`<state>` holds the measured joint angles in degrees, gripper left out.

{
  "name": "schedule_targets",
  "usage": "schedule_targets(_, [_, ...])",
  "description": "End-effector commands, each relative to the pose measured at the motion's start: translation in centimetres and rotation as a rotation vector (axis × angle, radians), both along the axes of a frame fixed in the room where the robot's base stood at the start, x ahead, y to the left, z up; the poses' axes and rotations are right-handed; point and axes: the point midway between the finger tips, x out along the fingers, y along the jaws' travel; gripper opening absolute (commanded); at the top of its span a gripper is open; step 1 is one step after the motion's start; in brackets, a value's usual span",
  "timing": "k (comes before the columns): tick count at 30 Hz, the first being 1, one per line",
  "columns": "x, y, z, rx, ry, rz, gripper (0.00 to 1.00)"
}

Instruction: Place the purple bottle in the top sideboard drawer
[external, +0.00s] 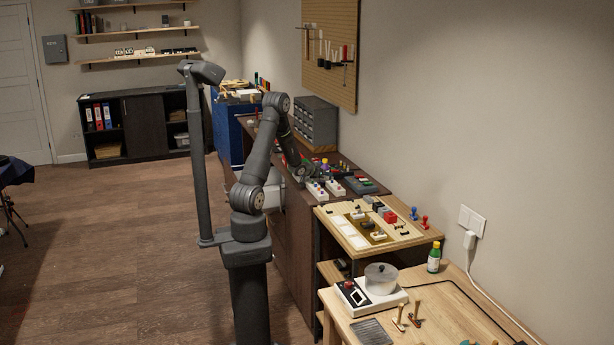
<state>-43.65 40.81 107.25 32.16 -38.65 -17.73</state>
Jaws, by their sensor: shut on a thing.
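My gripper (311,173) is low over the dark brown sideboard (294,246), among small items on its top. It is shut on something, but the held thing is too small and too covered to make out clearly. The sideboard's front is partly hidden behind my arm. A pale grey box-like shape (272,197) sticks out there; I cannot tell whether it is an open drawer.
Pedals with coloured knobs (317,190) crowd the sideboard top near the gripper. A grey cabinet of small drawers (316,122) stands behind.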

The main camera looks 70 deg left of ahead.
Motion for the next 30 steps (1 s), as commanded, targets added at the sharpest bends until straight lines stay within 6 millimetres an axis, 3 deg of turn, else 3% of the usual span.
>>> schedule_targets(7, [0.0,0.0,-0.3,0.000,0.000,0.000,0.11])
schedule_targets(8, [0.0,0.0,-0.3,0.000,0.000,0.000,0.48])
schedule_targets(10, [0.0,0.0,-0.3,0.000,0.000,0.000,0.61])
schedule_targets(11, [0.0,0.0,-0.2,0.000,0.000,0.000,0.64])
schedule_targets(22, [-0.1,-0.1,0.2,0.000,-0.001,0.000,0.64])
schedule_targets(30, [-4.1,-1.6,2.0,0.001,-0.002,0.002,0.64])
